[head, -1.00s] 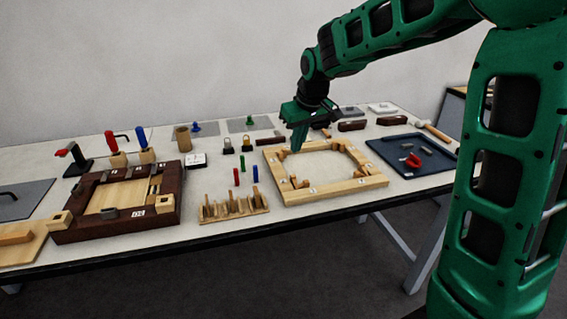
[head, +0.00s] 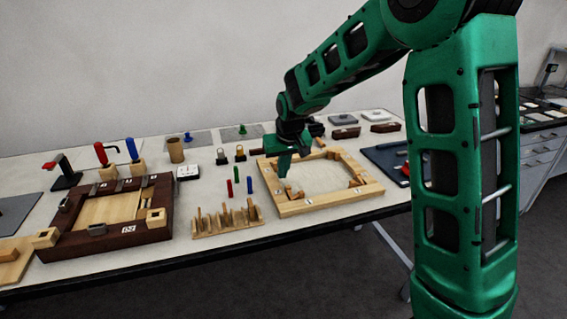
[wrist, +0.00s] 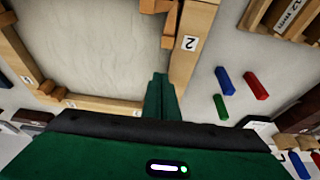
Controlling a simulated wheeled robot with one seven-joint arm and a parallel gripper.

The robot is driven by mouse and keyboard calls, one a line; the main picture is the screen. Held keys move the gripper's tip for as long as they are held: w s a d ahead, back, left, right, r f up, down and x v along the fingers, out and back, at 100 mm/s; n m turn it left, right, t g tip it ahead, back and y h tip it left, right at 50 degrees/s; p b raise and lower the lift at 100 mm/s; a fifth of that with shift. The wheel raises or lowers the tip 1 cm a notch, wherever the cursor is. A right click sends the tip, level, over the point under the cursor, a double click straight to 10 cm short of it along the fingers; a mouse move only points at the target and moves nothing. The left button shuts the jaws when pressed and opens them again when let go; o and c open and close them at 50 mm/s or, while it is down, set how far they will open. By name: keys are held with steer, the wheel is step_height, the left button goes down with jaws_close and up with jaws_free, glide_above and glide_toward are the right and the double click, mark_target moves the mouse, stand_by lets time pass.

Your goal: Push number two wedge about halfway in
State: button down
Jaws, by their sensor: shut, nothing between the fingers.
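The pale wooden frame (head: 345,201) lies flat on the table, with small wedges at its corners. In the wrist view, the frame rail (wrist: 183,75) carries a label "2". A small brown wooden wedge (wrist: 169,32) sits against the inner side of that rail beside the label. Small wedge pieces also show at the frame's front left corner in the head view (head: 289,191). My gripper (head: 283,174) is shut and empty, pointing down by the left rail. In the wrist view its fingertips (wrist: 160,78) appear short of the wedge, with a gap. Their height above the table is unclear.
A slotted wooden rack (head: 228,221) stands left of the frame, with red, green and blue pegs behind it. A dark wooden frame (head: 75,235) lies further left. A blue tray (head: 385,158) is at the right. The pale frame's middle is clear.

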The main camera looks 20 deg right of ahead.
mark_target(288, 191)
steer(key=shift+s, duration=1.95)
steer(key=shift+s, duration=0.1)
